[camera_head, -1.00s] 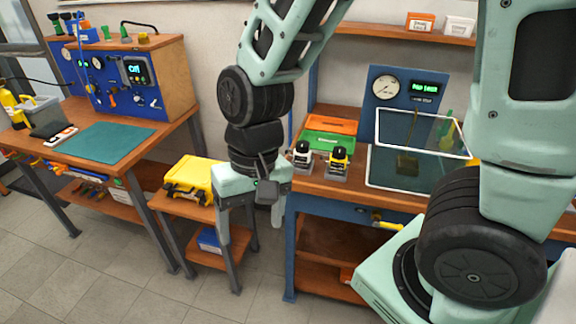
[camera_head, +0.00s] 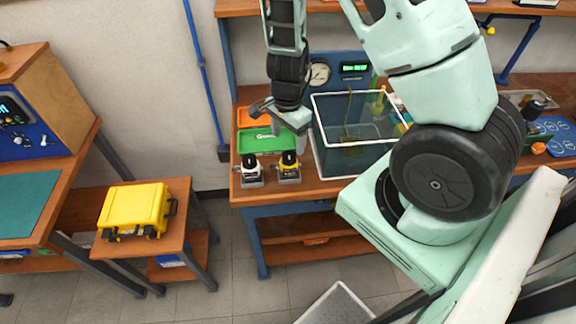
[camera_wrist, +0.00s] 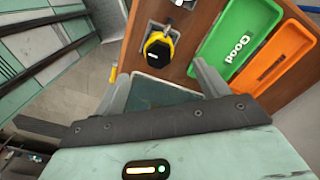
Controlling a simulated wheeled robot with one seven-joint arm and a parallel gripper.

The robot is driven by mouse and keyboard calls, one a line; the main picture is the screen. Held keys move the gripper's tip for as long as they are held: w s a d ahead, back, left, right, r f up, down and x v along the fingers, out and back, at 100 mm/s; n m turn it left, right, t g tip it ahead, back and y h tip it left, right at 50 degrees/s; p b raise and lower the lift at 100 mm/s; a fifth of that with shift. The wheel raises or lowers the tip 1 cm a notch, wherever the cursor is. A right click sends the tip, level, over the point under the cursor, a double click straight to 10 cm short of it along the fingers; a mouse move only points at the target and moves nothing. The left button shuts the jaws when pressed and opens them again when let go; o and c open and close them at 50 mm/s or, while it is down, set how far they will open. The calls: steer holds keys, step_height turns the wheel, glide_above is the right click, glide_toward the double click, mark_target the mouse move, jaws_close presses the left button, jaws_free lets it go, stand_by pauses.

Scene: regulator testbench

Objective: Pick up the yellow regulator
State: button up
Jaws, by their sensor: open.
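The yellow regulator (camera_head: 289,163), with a black cap and yellow collar, stands in a grey holder at the front of the blue-legged bench. A white-bodied regulator (camera_head: 250,168) stands in a holder to its left. My gripper (camera_head: 283,122) is above the bench, by the trays and the tank; its fingertips are hard to make out there. In the wrist view my gripper (camera_wrist: 160,80) is open and empty. The yellow regulator (camera_wrist: 158,52) shows just beyond the gap between the fingers, apart from them. The white regulator's holder is cut off at the top edge.
A green tray (camera_head: 262,140) marked Good and an orange tray (camera_head: 253,117) lie behind the regulators. A glass tank (camera_head: 318,150) stands close to their right. A yellow case (camera_head: 135,208) sits on a low stand at left. A blue pipe (camera_head: 200,75) runs up the wall.

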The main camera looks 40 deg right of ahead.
mark_target(288, 155)
step_height(288, 155, down, 5)
steer(key=shift+f, duration=0.15)
steer(key=shift+s+f, duration=0.1)
steer(key=shift+f, duration=2.45)
steer(key=c, duration=1.4)
steer(key=shift+r, duration=0.15)
